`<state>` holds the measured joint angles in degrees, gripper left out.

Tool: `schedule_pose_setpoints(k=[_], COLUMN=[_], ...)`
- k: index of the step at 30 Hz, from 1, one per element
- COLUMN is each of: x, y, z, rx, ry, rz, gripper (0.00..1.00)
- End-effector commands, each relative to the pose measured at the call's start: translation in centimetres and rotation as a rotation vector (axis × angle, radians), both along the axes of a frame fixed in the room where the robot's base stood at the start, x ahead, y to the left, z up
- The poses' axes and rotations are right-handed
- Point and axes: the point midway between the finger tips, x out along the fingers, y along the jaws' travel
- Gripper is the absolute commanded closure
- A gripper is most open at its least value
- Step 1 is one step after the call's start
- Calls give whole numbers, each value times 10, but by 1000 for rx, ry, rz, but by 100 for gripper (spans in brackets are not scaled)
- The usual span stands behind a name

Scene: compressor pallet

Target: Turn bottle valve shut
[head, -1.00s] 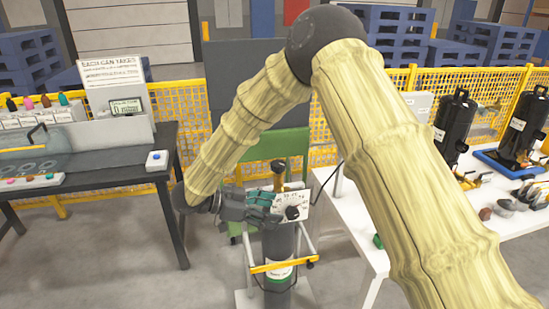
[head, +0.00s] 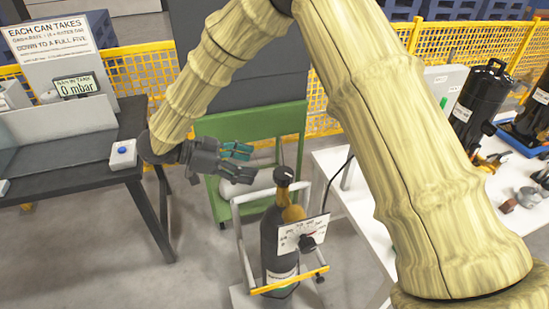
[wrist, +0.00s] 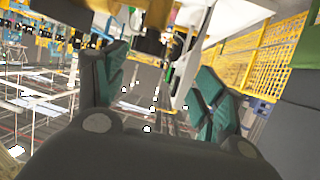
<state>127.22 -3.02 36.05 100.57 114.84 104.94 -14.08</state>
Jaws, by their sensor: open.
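The dark gas bottle (head: 275,240) stands upright in a white-framed trolley with a yellow bar. Its brass valve (head: 283,193) has a black knob (head: 284,175) on top. A white panel (head: 303,235) with a dark dial hangs at the bottle's right shoulder. My gripper (head: 245,163), dark with teal finger pads, is left of the knob in the head view. It looks open, empty and apart from the valve. In the wrist view my gripper (wrist: 165,95) shows its two fingers spread with nothing held between them. I cannot make out the valve there.
A green panel (head: 220,140) stands behind the trolley. At left is a dark bench (head: 80,180) with a "0 mbar" display (head: 76,87) and a blue-button box (head: 123,153). A white table (head: 345,215) is at right. Yellow mesh fence (head: 140,70) runs behind.

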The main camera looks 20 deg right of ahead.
Motion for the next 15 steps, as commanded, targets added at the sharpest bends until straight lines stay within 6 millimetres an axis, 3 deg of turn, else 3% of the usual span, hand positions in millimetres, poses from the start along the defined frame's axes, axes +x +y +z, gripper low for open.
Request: schedule_pose_setpoints(k=[8, 15], x=[-23, -10], y=[-27, -63], z=[2, -23], rx=[-1, 1], ry=[-18, 0], rz=[6, 4], gripper=[30, 30])
